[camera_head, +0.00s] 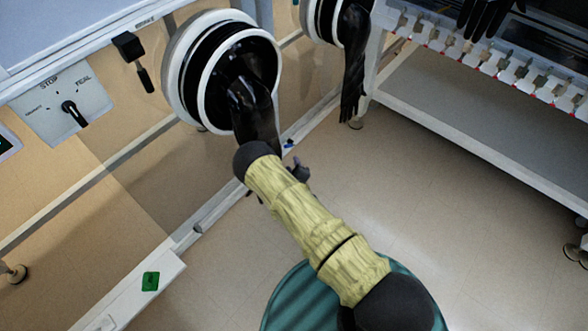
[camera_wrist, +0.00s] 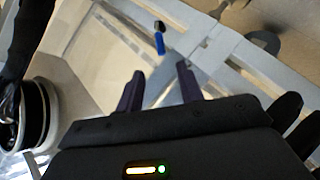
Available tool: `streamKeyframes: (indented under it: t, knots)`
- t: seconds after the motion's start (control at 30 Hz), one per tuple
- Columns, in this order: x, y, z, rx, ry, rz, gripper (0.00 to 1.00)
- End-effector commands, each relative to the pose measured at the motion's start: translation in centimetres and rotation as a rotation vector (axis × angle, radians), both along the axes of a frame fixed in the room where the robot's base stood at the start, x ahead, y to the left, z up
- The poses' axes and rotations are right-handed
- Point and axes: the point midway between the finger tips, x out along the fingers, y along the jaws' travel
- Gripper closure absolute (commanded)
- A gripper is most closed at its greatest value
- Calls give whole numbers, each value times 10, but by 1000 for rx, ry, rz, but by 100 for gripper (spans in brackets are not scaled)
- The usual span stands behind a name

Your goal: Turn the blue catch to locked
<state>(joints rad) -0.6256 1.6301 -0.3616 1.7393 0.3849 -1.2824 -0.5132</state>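The blue catch (camera_wrist: 160,43) shows in the wrist view as a short blue bar with a black end, on or near a pale frame. It lies beyond my gripper (camera_wrist: 160,71), roughly in line with the gap between the two dark purple fingers. The fingers are apart with nothing between them. A visible gap separates them from the catch in the picture. In the head view a small blue and black piece (camera_head: 289,144), apparently the catch, shows just past my arm's end. My gripper is mostly hidden there, with one purple finger (camera_head: 301,170) showing.
A white-ringed glove port (camera_head: 188,85) with a hanging black glove (camera_head: 252,110) is close beside my arm. A second glove (camera_head: 355,60) hangs further right. A rotary switch panel (camera_head: 62,103) is at left. A green piece (camera_head: 150,281) sits on the lower rail. Floor at right is clear.

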Motion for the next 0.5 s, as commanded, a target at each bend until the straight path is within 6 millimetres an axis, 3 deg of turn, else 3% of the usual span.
streamKeyframes:
  t: [0.2,0.5]
  knots:
    - [-33,-2,13,0,2,1,63]
    - [-40,-3,14,1,-2,1,63]
